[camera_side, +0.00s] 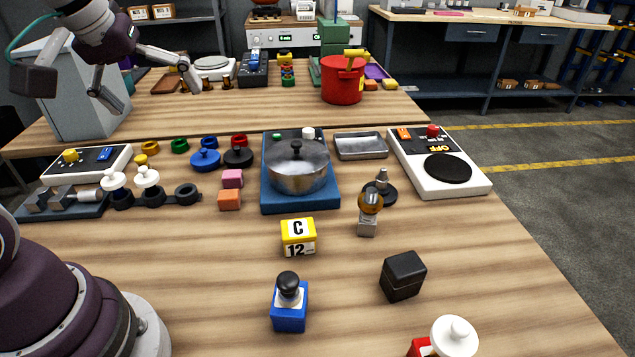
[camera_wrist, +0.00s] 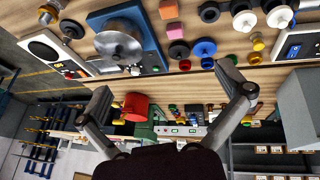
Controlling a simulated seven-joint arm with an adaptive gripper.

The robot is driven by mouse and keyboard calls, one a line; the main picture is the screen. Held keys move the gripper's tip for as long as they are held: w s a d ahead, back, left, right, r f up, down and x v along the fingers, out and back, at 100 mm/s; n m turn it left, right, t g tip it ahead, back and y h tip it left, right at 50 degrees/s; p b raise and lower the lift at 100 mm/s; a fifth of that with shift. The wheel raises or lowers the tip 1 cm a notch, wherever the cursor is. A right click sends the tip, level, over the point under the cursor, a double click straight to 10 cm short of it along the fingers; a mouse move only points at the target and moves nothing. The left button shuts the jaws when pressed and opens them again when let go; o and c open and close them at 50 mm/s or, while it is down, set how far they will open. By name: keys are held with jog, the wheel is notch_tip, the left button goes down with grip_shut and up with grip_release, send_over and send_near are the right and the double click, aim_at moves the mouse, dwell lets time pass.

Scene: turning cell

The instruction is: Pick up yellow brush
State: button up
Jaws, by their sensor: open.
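I cannot pick out a clear yellow brush in either view. A yellow bar-like piece (camera_side: 354,53) shows at the top of the red pot (camera_side: 342,82) on the rear table; I cannot tell whether it is a brush or a handle. The red pot also shows in the wrist view (camera_wrist: 135,106). My gripper (camera_side: 158,99) is at the upper left of the side view, raised, with its fingers spread wide and nothing between them. In the wrist view my gripper (camera_wrist: 168,88) also shows open, with both tables beyond it.
A steel pot (camera_side: 298,172) sits on a blue base mid-table. Near it are a white hotplate (camera_side: 450,178), a metal tray (camera_side: 360,146), a yellow C block (camera_side: 298,237), a black box (camera_side: 403,275) and a blue stamp (camera_side: 289,310).

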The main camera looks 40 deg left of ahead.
jog(key=s+d+f+m+h, duration=0.1)
jog(key=s+d+f+m, duration=0.2)
jog(key=d+m, duration=0.3)
jog(key=s+m, duration=0.1)
jog(key=m, duration=0.2)
jog(key=shift+s+d+t, duration=0.2)
jog(key=shift+d+t, duration=0.05)
jog(key=shift+t, duration=0.15)
jog(key=shift+f, duration=0.1)
jog(key=c, duration=0.7)
jog(key=shift+c, duration=0.2)
jog(key=n+g+y, duration=0.3)
jog(key=n+y, duration=0.2)
jog(key=n, duration=0.9)
send_over(140, 157)
jog(key=s+d, duration=0.2)
jog(key=d, duration=0.4)
notch_tip(140, 157, down, 10)
jog(key=f, duration=0.1)
jog(key=x, duration=0.5)
jog(key=shift+s+a+r, duration=0.15)
jog(key=shift+a, duration=0.25)
jog(key=x, duration=0.5)
jog(key=shift+a, duration=0.5)
